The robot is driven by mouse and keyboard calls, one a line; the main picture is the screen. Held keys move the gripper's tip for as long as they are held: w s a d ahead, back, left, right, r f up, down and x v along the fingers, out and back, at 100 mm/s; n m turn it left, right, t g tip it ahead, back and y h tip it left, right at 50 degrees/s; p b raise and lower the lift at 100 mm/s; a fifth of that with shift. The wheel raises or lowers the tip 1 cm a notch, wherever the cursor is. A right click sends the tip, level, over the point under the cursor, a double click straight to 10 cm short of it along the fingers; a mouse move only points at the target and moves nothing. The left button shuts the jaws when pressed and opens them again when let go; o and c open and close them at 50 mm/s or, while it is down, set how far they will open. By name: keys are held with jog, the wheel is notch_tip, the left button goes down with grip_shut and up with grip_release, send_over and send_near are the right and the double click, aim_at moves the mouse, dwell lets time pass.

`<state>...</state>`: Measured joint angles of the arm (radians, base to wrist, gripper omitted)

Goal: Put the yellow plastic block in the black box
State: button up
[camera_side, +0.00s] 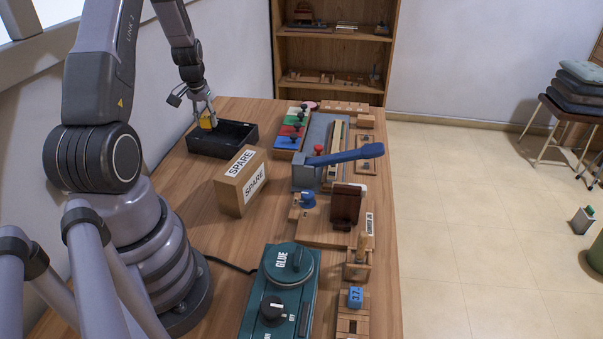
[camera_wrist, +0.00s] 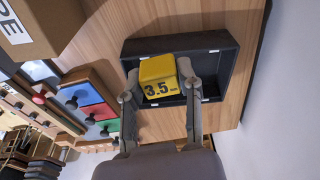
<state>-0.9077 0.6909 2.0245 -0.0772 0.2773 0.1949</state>
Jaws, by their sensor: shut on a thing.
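The yellow block (camera_wrist: 158,72), marked "3.5", is held between the two fingers of my gripper (camera_wrist: 160,86) in the wrist view. In the side view the yellow block (camera_side: 207,121) shows at the tip of my gripper (camera_side: 207,114). The black box (camera_side: 193,145) is an open, shallow tray on the far left of the bench. It also shows in the wrist view (camera_wrist: 222,46), behind the block. The block is over the box; the side view shows it around the height of the far rim. I cannot tell whether it touches the box.
A cardboard "SPARE" box (camera_side: 232,190) stands close in front of the black box. A rack with green, red and blue panels (camera_side: 291,131) lies to the right. A blue-handled lever tool (camera_side: 345,154) and a green glue unit (camera_side: 276,290) are nearer.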

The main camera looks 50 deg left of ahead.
jog(key=w+a+f, duration=0.2)
jog(key=a, duration=0.1)
jog(key=w+a+f, duration=0.2)
jog(key=f, duration=0.1)
jog(key=w+a+f, duration=0.3)
jog(key=shift+a+f, duration=0.15)
jog(key=shift+a, duration=0.15)
jog(key=shift+a+f, duration=0.15)
jog(key=shift+f, duration=1.6)
jog(key=o, duration=0.9)
jog(key=shift+f, duration=0.15)
